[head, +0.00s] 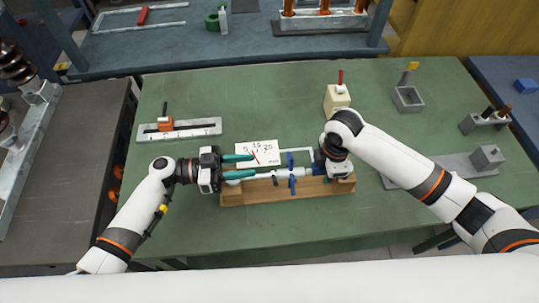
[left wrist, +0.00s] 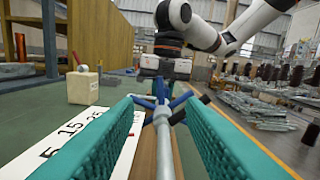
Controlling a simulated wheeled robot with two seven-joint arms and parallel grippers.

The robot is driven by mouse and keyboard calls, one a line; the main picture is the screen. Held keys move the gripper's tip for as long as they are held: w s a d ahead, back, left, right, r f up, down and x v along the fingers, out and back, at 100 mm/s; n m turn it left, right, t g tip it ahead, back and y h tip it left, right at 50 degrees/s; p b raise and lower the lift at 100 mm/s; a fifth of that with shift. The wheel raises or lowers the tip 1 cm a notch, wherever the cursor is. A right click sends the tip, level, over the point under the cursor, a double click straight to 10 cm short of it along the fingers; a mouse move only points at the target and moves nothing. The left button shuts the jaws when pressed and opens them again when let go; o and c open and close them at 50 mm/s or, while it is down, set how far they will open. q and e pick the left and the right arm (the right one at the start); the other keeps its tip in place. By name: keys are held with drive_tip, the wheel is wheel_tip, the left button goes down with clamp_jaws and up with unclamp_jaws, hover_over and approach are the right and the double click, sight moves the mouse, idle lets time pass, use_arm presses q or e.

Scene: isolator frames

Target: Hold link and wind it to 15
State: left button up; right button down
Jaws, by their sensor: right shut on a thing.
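A pale metal link (head: 262,176) lies along a wooden base (head: 270,195) on the green bench, with a blue spoked part (head: 291,184) around it. The white scale card (head: 268,158) behind it reads 5, 15 and 25. Its thin red pointer seems to lean left of 15, though it is small. My left gripper (head: 252,166) has teal fingers spread on either side of the link's left end. In the left wrist view the link (left wrist: 166,155) runs between the fingers with gaps on both sides. My right gripper (head: 321,168) is shut at the right end on a blue part, mostly hidden.
A slider gauge (head: 200,130) stands at the back left. A cream block with a red lever (head: 337,97) stands behind my right arm. A grey box (head: 408,98) and a grey plate (head: 430,172) are at the right. The front bench strip is clear.

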sight(292, 157)
use_arm(q)
drive_tip(key=shift+c, duration=0.5)
idle(0.4)
drive_tip(key=d+r+g+y, duration=0.1)
drive_tip(key=d+g, duration=0.1)
drive_tip(key=s+d+r+g+y, duration=0.1)
drive_tip(key=d, duration=0.1)
drive_tip(key=d+r+g, duration=0.2)
drive_tip(key=d, duration=0.1)
drive_tip(key=shift+s+d+n+g+y, duration=0.1)
drive_tip(key=shift+s+n+g+y, duration=0.2)
drive_tip(key=shift+s+y, duration=0.1)
drive_tip(key=d+r+n+y, duration=0.1)
drive_tip(key=y, duration=0.1)
drive_tip(key=d+r+n+y, duration=0.1)
drive_tip(key=d+n+y, duration=0.1)
drive_tip(key=y, duration=0.1)
drive_tip(key=s+d+r+n+g+y, duration=0.1)
drive_tip(key=y, duration=0.1)
drive_tip(key=shift+d+n+y, duration=0.25)
drive_tip(key=shift+n+y, duration=0.05)
drive_tip(key=shift+y, duration=0.1)
drive_tip(key=w+r+n+t+y, duration=0.45)
drive_tip(key=n+t+y, duration=0.2)
drive_tip(key=n, duration=0.25)
drive_tip(key=shift+g+y, duration=0.25)
drive_tip(key=shift+g, duration=0.2)
drive_tip(key=f, duration=1.1)
drive_tip(key=shift+s+d, duration=0.15)
drive_tip(key=shift+s, duration=0.25)
